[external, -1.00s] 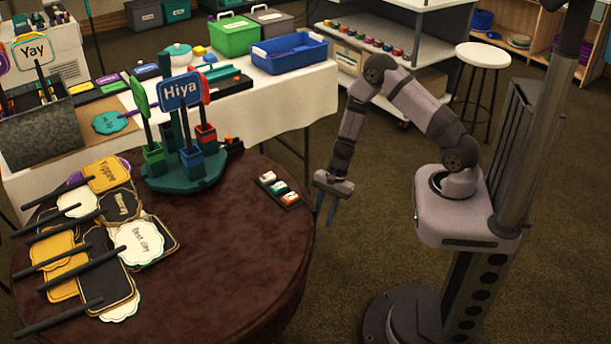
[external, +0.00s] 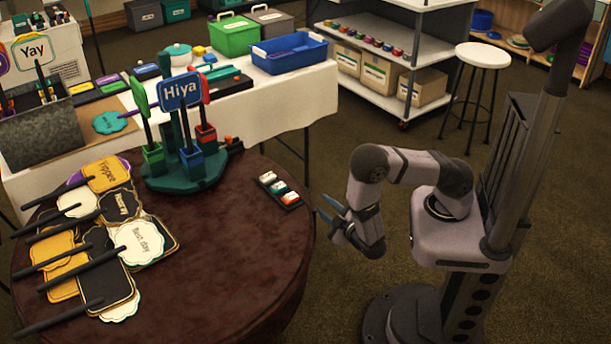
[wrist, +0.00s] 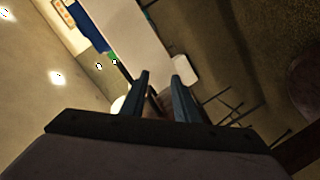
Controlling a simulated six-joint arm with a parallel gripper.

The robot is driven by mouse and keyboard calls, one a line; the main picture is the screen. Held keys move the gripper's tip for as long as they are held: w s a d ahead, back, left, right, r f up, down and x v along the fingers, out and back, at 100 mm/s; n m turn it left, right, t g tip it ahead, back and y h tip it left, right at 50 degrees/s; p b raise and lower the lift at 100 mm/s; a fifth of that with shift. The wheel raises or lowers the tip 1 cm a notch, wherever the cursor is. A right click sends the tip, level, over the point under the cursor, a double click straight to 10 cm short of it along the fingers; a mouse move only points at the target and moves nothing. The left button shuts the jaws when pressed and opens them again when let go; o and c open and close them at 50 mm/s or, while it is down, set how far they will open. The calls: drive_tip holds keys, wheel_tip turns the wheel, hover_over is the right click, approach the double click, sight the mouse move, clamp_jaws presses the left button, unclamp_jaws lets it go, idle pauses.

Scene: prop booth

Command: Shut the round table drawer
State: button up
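The round table (external: 235,260) has a dark reddish-brown top and fills the lower left of the external view. I cannot make out its drawer in either view; the side facing my arm is largely hidden below the rim. My gripper (external: 325,207) is just right of the table's right edge, apart from it, with its blue-grey fingers spread and pointing up and left. In the wrist view my gripper (wrist: 162,76) shows two separated fingers with nothing held between them.
On the table are a green sign stand (external: 185,180), a small tray of coloured pieces (external: 279,190) near the right edge, and several paddle signs (external: 138,243) at left. A white-covered table (external: 290,105) stands behind. Open floor lies between table and my base.

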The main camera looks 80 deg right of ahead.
drive_tip(key=a+r+n+t, duration=0.3)
drive_tip(key=r, duration=0.1)
drive_tip(key=shift+f+b+x, duration=0.15)
drive_tip(key=shift+x, duration=1.9)
drive_tip(key=shift+f+b+x, duration=0.1)
drive_tip(key=shift+f+x, duration=0.05)
drive_tip(key=shift+x, duration=1.9)
drive_tip(key=shift+f+b+x, duration=0.15)
drive_tip(key=shift+x, duration=1.95)
drive_tip(key=shift+a, duration=0.1)
clamp_jaws()
drive_tip(key=shift+w+r, duration=0.1)
drive_tip(key=shift+w, duration=0.05)
